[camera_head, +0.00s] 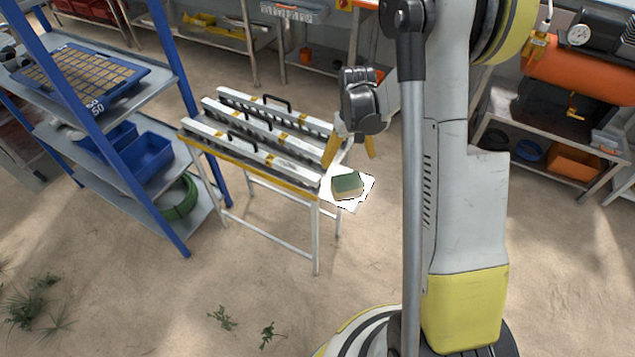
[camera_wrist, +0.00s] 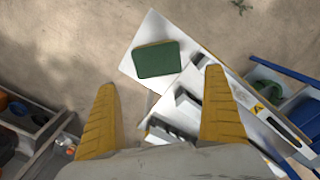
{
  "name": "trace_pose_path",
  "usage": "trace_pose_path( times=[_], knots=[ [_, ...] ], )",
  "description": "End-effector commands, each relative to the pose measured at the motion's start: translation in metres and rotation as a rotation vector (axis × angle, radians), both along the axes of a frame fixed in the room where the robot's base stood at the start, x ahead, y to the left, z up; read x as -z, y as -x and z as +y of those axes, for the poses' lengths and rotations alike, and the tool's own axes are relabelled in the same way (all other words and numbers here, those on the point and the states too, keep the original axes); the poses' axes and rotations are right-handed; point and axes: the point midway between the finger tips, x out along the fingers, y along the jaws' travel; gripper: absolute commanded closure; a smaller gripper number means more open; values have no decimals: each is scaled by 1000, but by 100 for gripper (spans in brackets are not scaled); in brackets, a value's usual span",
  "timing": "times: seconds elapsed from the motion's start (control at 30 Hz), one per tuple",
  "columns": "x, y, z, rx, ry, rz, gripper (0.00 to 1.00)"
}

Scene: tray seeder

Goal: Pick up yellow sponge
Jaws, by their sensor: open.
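The sponge (camera_head: 347,185) has a green top and a pale yellowish side. It lies on a white plate (camera_head: 360,199) that sticks out from the right end of the tray seeder (camera_head: 262,150). Nothing touches the sponge except the plate.
The seeder's white rails with black handles (camera_head: 245,145) stand close left of my gripper. A blue shelf rack (camera_head: 160,110) is at the left. A bench with an orange tank (camera_head: 575,75) is at the right. The sandy floor in front is mostly clear.

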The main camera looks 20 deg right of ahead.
Motion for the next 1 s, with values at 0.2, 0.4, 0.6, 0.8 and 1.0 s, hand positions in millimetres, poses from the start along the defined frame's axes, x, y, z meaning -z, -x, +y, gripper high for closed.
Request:
trace_pose_path(
  times=[0.2,0.4,0.6,0.8,1.0],
  knots=[
    [27,0,-2,1,-2,6,0],
    [58,0,-2,1,-2,5,0],
    [75,3,-2,1,-2,5,0],
    [108,6,-4,1,-2,5,0],
    [111,6,-3,1,-2,5,0]
  ],
)
